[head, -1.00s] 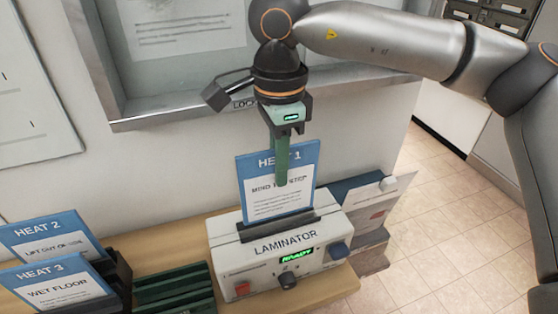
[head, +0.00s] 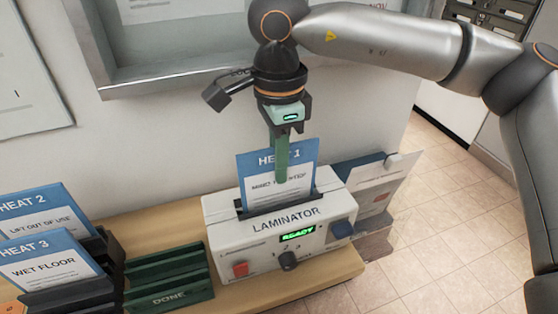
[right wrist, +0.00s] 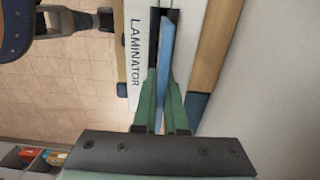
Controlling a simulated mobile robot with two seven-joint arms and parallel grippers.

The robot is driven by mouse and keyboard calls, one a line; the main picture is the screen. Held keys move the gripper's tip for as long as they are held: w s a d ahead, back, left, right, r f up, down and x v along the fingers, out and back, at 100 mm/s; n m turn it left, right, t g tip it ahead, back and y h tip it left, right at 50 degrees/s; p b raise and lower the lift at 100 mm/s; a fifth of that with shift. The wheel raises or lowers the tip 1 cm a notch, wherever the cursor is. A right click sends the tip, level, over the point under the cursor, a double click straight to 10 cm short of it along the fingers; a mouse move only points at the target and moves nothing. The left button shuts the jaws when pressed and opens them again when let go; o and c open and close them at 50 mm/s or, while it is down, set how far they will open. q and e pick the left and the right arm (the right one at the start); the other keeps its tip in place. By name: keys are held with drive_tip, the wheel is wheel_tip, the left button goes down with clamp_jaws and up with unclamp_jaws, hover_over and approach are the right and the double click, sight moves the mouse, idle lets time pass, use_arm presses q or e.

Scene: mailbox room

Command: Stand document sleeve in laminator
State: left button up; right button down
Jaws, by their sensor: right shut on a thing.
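The document sleeve (head: 258,178), a white sheet with a blue top band reading HEAT 1, stands upright with its lower edge in the dark slot on top of the white laminator (head: 225,240). My right gripper (head: 281,180) is shut on the sleeve from above, its green fingers over the sheet's front and hiding part of the print. In the right wrist view the sleeve (right wrist: 166,50) shows edge-on as a blue strip between the green fingers (right wrist: 164,105), in line with the slot. The laminator display reads READY. My left gripper is not in view.
A green rack (head: 170,295) marked DONE stands left of the laminator. Sleeves HEAT 2 (head: 30,225) and HEAT 3 (head: 45,262) stand in a dark holder at far left. Papers (head: 380,185) stand at the laminator's right. A metal-framed wall case is behind.

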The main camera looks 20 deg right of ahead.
drive_tip(key=c, duration=0.9)
unclamp_jaws()
drive_tip(key=shift+r, duration=0.1)
wheel_tip(320, 180, up, 12)
drive_tip(key=shift+r+p, duration=0.2)
drive_tip(key=shift+p, duration=0.1)
